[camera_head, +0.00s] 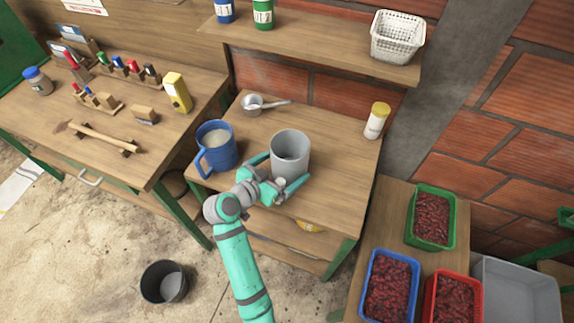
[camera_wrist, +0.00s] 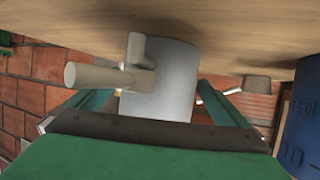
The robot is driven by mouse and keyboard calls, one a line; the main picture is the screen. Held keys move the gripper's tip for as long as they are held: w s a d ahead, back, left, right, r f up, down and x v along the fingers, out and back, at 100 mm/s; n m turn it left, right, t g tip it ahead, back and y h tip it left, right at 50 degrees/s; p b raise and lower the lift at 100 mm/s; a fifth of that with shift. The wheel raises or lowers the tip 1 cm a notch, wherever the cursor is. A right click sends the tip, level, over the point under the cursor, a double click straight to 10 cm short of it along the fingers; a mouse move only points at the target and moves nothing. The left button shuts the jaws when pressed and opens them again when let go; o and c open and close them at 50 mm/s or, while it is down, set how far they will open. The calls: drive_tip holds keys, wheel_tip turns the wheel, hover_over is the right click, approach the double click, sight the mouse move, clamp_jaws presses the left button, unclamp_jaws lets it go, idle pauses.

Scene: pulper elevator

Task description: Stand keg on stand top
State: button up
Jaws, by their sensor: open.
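The keg (camera_head: 290,148) looks to be the grey, open-topped cylinder on the wooden stand top (camera_head: 335,180), upright in the head view. A pale tap-like fitting sticks out from its side toward me; it is large in the wrist view, where the grey keg wall (camera_wrist: 172,85) is behind it. My gripper (camera_head: 278,172) is open, with one finger on each side of the keg. In the wrist view my gripper (camera_wrist: 157,95) shows visible gaps beside the keg wall. That view is upside down, and the keg's end meets the wood there.
A blue mug (camera_head: 216,146) stands close left of the keg. A small metal pot (camera_head: 252,103) is behind, and a yellow-capped jar (camera_head: 377,120) is at back right. A shelf (camera_head: 310,42) overhangs the rear. The stand's right front is clear. Berry crates (camera_head: 389,288) are lower right.

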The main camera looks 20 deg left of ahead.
drive_tip(key=v, duration=0.9)
drive_tip(key=shift+s+a+r, duration=0.15)
drive_tip(key=shift+s+a, duration=0.1)
drive_tip(key=shift+s, duration=0.05)
drive_tip(key=shift+s+r, duration=0.15)
drive_tip(key=shift+s, duration=0.15)
drive_tip(key=shift+s+a, duration=0.1)
